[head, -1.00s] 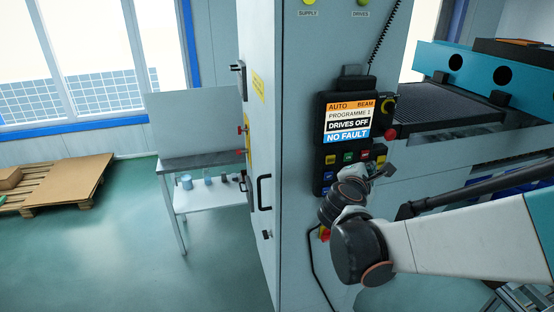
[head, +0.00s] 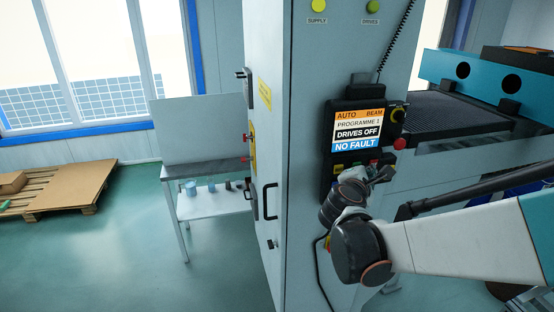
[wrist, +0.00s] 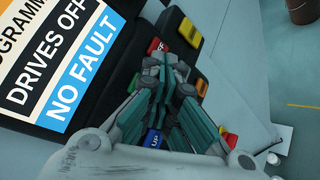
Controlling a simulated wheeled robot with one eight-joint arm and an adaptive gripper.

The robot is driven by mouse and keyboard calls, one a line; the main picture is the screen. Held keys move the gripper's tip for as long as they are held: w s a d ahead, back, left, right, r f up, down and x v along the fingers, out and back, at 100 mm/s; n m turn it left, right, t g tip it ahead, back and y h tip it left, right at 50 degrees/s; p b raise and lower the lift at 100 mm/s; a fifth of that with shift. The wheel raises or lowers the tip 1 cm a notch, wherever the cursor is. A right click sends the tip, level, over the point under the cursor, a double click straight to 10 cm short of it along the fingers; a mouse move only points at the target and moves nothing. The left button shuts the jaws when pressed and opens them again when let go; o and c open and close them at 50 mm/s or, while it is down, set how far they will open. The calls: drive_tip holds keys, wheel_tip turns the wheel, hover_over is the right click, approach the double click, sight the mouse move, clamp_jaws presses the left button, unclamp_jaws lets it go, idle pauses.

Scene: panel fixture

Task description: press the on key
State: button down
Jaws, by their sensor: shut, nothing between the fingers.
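The control panel (head: 331,174) hangs on the grey cabinet. Its screen (head: 358,131) reads AUTO, BEAM, PROGRAMME 1, DRIVES OFF, NO FAULT. Below it are small coloured keys, partly hidden by my wrist. In the wrist view, a green key (wrist: 133,83) shows beside my fingers, next to a red key (wrist: 157,46). I cannot read an ON label on either. My gripper (wrist: 166,62) is shut and empty, its tips over the key area close to the red key; I cannot tell whether they touch. It also shows in the head view (head: 384,174).
A yellow key (wrist: 190,30), an orange key (wrist: 200,87) and a blue UP key (wrist: 153,138) lie around my fingers. A red knob (head: 400,143) sticks out at the panel's right. A teal machine (head: 490,75) stands at the right.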

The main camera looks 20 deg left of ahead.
drive_tip(key=shift+w+a, duration=0.15)
drive_tip(key=shift+a, duration=0.05)
idle(0.6)
drive_tip(key=shift+w+a, duration=0.15)
drive_tip(key=shift+w, duration=0.1)
